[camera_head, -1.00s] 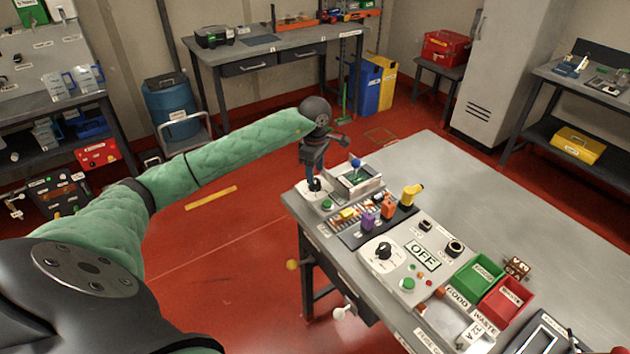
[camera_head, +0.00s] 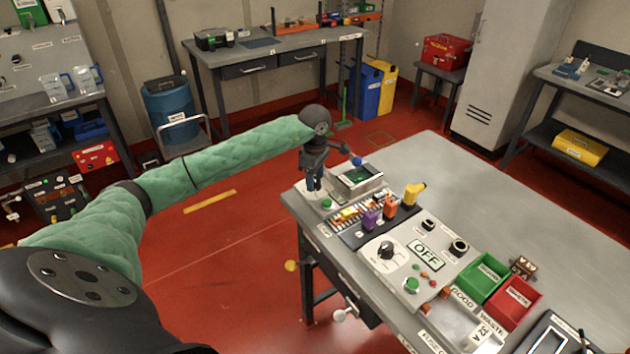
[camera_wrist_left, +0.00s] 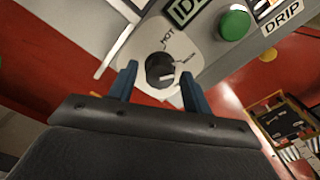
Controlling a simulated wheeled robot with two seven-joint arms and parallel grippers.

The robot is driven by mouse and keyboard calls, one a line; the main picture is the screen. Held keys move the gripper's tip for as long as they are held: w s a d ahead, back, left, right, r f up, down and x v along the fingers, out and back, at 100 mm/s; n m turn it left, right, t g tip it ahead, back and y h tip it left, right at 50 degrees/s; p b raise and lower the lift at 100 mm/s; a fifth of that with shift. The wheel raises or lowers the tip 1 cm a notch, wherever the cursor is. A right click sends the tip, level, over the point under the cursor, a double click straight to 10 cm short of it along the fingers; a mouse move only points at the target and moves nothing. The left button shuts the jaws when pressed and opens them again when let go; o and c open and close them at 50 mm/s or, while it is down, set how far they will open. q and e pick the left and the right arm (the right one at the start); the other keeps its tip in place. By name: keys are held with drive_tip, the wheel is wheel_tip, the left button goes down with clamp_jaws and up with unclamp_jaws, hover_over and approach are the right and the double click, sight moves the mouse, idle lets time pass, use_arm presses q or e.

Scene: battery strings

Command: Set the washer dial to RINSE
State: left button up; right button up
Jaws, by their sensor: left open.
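The washer dial (camera_wrist_left: 159,70) is a round black knob on a pale plate (camera_wrist_left: 150,45) in the left wrist view. The plate is printed HOT at its upper side, with a smaller, hard-to-read label at the right. A light mark on the knob points roughly right, just below that label. My left gripper (camera_wrist_left: 160,74) is open, with one blue finger on each side of the knob; I cannot tell whether they touch it. In the head view my left gripper (camera_head: 314,185) reaches down over the plate at the table's far left corner and hides the dial.
A green button (camera_wrist_left: 234,25) and IDLE and DRIP labels are near the dial. A small tray (camera_head: 359,178) stands close right of the gripper. Another panel with a black dial (camera_head: 386,250) and OFF sign is nearer on the table (camera_head: 480,180).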

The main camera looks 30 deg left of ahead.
use_arm(q)
drive_tip(key=c, duration=0.8)
drive_tip(key=shift+f+m+b, duration=0.2)
drive_tip(key=shift+m+b, duration=0.4)
drive_tip(key=shift+b, duration=0.25)
drive_tip(key=m+b, duration=0.3)
drive_tip(key=shift+r+m+b, duration=0.1)
drive_tip(key=shift+m+b, duration=0.45)
drive_tip(key=shift+m, duration=0.15)
drive_tip(key=shift+r, duration=0.1)
